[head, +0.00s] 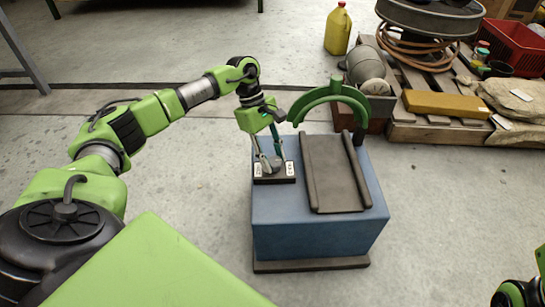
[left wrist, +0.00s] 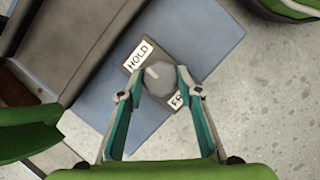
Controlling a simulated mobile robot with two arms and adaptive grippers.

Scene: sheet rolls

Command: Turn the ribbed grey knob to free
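The ribbed grey knob (left wrist: 158,80) sits on a dark plate on top of a blue box (head: 310,238). A HOLD label (left wrist: 138,57) is at its upper left in the left wrist view, and a partly covered label (left wrist: 178,101) starting with F is at its lower right. The pale mark on the knob points toward HOLD. My left gripper (left wrist: 159,84) has one finger on each side of the knob and looks shut on it. In the head view the knob (head: 270,164) shows low between the fingers (head: 267,158).
Beside the knob on the box lies a dark tray-like bed (head: 332,172) with raised side rails. A green arch (head: 330,95) stands behind it. A pallet (head: 435,130) with a hose, a yellow block and stones is behind right. The floor around the box is clear.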

